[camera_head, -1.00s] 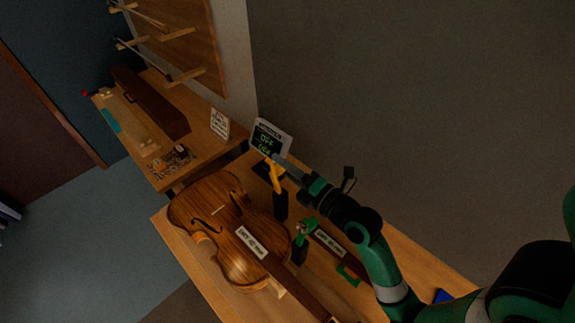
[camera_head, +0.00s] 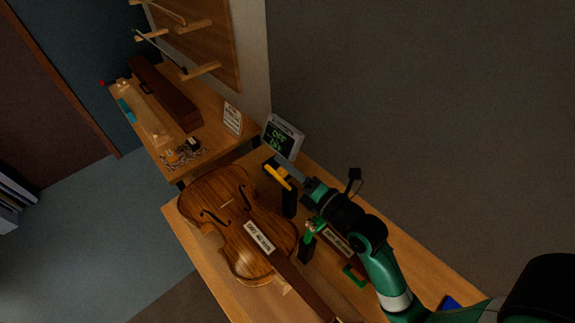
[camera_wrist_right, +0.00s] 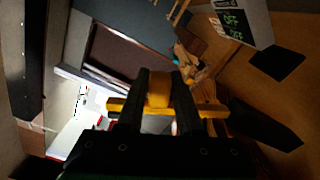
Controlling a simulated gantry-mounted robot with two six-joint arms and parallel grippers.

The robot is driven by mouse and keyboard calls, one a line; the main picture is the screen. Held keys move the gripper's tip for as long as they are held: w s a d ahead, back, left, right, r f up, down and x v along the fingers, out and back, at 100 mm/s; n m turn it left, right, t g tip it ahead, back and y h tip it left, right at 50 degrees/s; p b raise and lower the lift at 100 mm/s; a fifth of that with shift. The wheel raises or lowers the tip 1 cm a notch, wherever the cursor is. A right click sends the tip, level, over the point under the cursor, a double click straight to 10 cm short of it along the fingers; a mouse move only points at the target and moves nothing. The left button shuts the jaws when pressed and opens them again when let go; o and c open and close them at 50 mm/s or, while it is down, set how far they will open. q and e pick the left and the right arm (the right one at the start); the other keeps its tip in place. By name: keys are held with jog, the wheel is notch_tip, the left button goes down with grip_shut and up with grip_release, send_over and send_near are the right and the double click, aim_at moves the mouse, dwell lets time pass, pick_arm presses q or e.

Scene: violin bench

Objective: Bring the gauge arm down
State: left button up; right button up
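The gauge arm (camera_head: 278,178) is a yellow bar at the top of a black post (camera_head: 289,203), beside the violin (camera_head: 232,225). It slants down to the right in the head view. My right gripper (camera_head: 284,164) reaches it from the right. In the right wrist view, the two black fingers (camera_wrist_right: 160,90) stand on either side of a yellow part of the gauge arm (camera_wrist_right: 158,88), which fills the gap between them. The yellow bar shows on both sides of the fingers. The contact is hidden in the head view. My left gripper is out of view.
A display (camera_head: 283,138) reading OFF on its top line stands just behind the gauge. A green-topped black stand (camera_head: 308,236) and a labelled dark block (camera_head: 338,243) are close to my right arm. The violin covers much of the bench (camera_head: 215,283). A side bench (camera_head: 222,142) lies beyond.

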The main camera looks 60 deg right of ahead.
jog(key=o, duration=0.3)
jog(key=shift+r, duration=0.4)
notch_tip(320, 180, up, 3)
jog(key=shift+r+p, duration=0.15)
jog(key=shift+p, duration=0.75)
jog(key=shift+s+a+r+p, duration=1.45)
jog(key=shift+s+a+p, duration=0.25)
jog(key=shift+p, duration=0.75)
jog(key=shift+s+a+r+p, duration=1.5)
jog(key=shift+s+p, duration=0.25)
jog(key=shift+p, duration=0.65)
jog(key=shift+s+a+r+p, duration=1.5)
jog(key=shift+s+p, duration=0.25)
jog(key=shift+p, duration=0.7)
